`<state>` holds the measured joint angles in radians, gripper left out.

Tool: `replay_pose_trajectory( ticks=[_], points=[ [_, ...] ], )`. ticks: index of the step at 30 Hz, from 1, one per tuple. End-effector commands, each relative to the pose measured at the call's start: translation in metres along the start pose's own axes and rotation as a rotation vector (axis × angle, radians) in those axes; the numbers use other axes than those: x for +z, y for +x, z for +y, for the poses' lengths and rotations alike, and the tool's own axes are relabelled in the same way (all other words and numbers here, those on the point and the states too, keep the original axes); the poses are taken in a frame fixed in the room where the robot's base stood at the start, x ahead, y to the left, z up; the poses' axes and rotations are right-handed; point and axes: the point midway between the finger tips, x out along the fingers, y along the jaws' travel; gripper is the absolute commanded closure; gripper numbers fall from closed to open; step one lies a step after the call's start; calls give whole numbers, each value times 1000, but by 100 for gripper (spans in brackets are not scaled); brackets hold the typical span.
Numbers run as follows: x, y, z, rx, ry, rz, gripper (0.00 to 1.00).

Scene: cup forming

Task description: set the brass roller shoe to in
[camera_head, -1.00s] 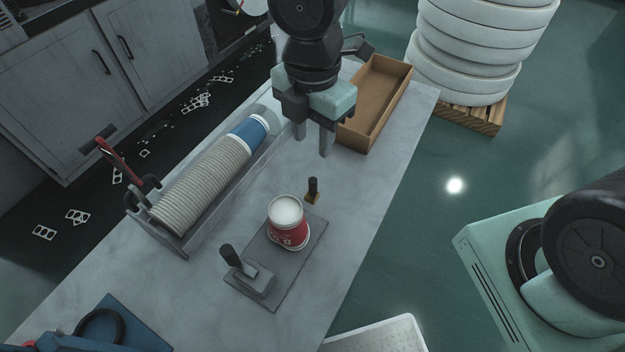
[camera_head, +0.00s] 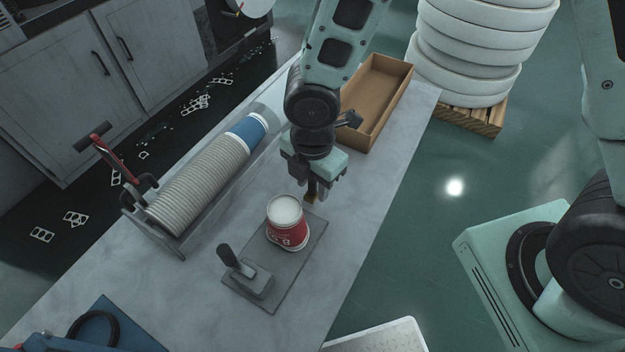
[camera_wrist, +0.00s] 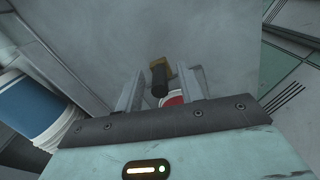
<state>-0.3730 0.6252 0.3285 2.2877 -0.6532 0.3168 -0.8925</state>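The brass roller shoe (camera_head: 316,200) sits at the far end of the grey base plate (camera_head: 276,285), just beyond the red-and-white cup (camera_head: 288,228). My gripper mostly hides it in the head view. In the wrist view its brass block (camera_wrist: 171,73) and black knob (camera_wrist: 159,82) show between my two fingers, the knob nearer the left one. My gripper (camera_head: 317,192) points down over the shoe and is open. The fingers stand apart from the knob in the wrist view (camera_wrist: 166,80). The red cup also shows partly in the wrist view (camera_wrist: 174,101).
A clamp block with a black handle (camera_head: 251,280) stands at the plate's near end. A rack of nested cups (camera_head: 196,178) lies left of the plate, and an open cardboard box (camera_head: 377,95) lies behind. Bare grey table (camera_head: 350,190) is free to the right.

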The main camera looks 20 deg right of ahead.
Motion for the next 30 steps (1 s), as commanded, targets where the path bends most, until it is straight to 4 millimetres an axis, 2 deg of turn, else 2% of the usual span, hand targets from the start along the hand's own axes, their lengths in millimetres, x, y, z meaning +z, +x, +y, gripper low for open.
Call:
replay_pose_trajectory(
  ticks=[3, 7, 8, 13, 20, 27, 28, 30],
  points=[
    [0, 0, 0, 0, 0, 0, 62],
    [0, 0, 0, 0, 0, 0, 98],
    [0, 0, 0, 0, 0, 0, 100],
    [-3, 0, 0, 0, -1, 0, 100],
    [-29, 0, -5, 2, -3, 1, 100],
    [-31, -1, -6, 1, -2, 4, 100],
    [-31, -1, -6, 1, -2, 4, 76],
    [-31, -1, -6, 1, -2, 3, 62]
  ],
)
